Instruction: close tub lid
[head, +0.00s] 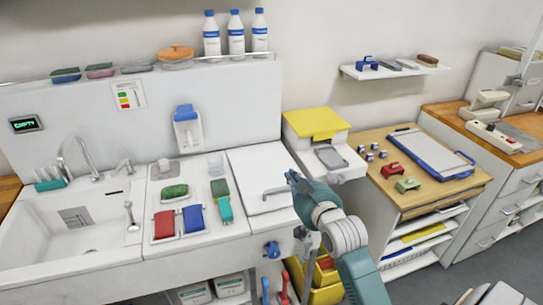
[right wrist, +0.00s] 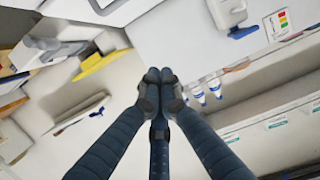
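A white flat panel (head: 272,168), which looks like a lid, lies level in the counter right of the sink. A grey bar handle (head: 277,191) shows near its front right. I cannot tell for certain whether this is the tub's lid or whether it is fully shut. My right gripper (head: 293,177) is above the panel's right edge, close to the handle; I cannot tell whether they touch. In the right wrist view its fingertips (right wrist: 155,75) are together with nothing visible between them. My left gripper is not in view.
A white unit with a yellow top (head: 318,123) stands right of the panel. Red and blue pads (head: 180,222) and green items lie left of it, beside the sink (head: 65,235). A wooden table (head: 430,190) holds a clipboard. Bottles (head: 236,35) stand on the back ledge.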

